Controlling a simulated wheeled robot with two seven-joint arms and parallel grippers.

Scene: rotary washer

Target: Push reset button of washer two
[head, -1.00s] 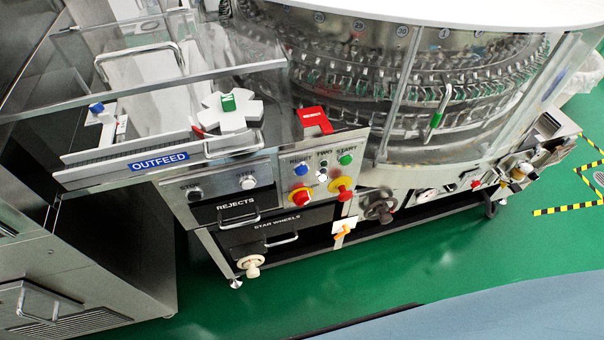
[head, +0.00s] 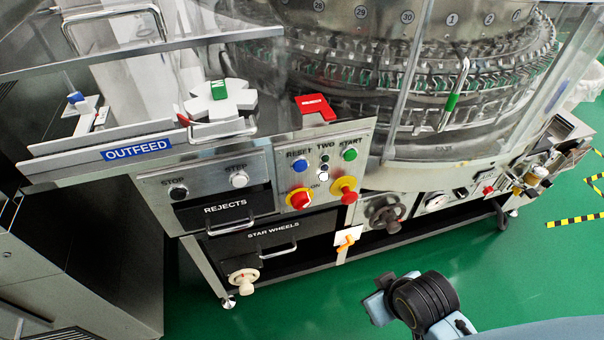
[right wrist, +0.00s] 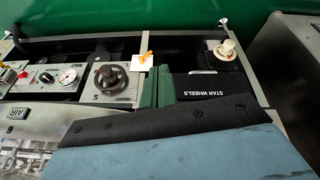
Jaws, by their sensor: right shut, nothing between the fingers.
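The control panel labelled TWO (head: 325,172) faces me on the washer's front in the head view. The blue round button (head: 300,165) under the word RESET is at its upper left and is uncovered. A green button (head: 350,154) under START is at its upper right. My right arm's wrist (head: 425,300) shows at the lower right of the head view, below and apart from the panel. In the right wrist view my right gripper's fingers (right wrist: 157,86) are together and empty, in front of the star wheels drawer. The RESET button cannot be made out there. My left gripper is not in view.
A handwheel (head: 385,213) and an orange-handled valve (head: 347,242) are lower right. The star wheels drawer (head: 275,236) lies below the panel. Green floor (head: 310,305) in front is clear.

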